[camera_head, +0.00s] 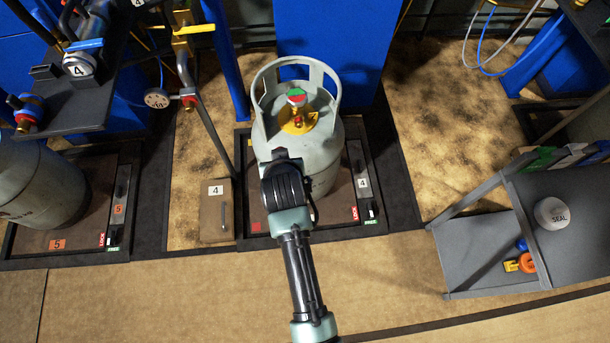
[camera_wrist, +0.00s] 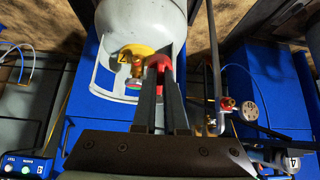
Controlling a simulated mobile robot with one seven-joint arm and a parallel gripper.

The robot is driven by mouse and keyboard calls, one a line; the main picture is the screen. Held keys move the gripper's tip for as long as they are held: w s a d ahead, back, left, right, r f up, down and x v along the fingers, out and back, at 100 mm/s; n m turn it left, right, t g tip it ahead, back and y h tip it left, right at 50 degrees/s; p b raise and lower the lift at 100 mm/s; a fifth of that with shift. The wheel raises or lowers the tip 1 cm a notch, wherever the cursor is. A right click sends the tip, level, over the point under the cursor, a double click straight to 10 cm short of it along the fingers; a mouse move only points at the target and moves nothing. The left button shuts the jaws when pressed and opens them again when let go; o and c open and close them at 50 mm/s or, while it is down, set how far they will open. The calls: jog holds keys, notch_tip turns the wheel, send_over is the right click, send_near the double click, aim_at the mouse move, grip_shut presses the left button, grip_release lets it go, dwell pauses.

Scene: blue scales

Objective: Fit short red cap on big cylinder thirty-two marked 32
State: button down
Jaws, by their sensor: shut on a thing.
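A big pale grey-green cylinder (camera_head: 325,150) stands upright in the middle of the head view, with a ring-shaped guard around its top. Its yellow collar (camera_head: 294,127) and a valve with a red and green top (camera_head: 296,97) sit inside the guard. My gripper (camera_head: 281,160) is in front of the cylinder's upper part; its fingertips are hidden there. In the wrist view, my gripper (camera_wrist: 159,70) is shut on the short red cap (camera_wrist: 157,62), close beside the valve and yellow collar (camera_wrist: 137,50). I cannot tell whether the cap touches the valve. A dark mark on the collar is only partly readable.
The cylinder stands on a dark platform (camera_head: 375,226) with a 4 label. A pipe with a gauge (camera_head: 157,97) rises at the left. A second cylinder (camera_head: 37,185) is at far left. A grey shelf (camera_head: 478,240) with a SEAL-marked white lid (camera_head: 553,213) is at right.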

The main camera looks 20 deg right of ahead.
jog(key=d+f+t+h+b, duration=0.1)
jog(key=d+f+t+b, duration=0.2)
jog(key=f+b, duration=0.3)
jog(key=d+f+t+h+b, duration=0.2)
jog(key=f+t+b, duration=0.4)
jog(key=b, duration=0.7)
jog(key=shift+d+f+t, duration=0.3)
jog(key=shift+d+f, duration=0.1)
jog(key=shift+f, duration=0.2)
jog(key=shift+b+x, duration=0.3)
jog(key=shift+x, duration=3.65)
jog(key=shift+x, duration=1.4)
jog(key=shift+f, duration=0.1)
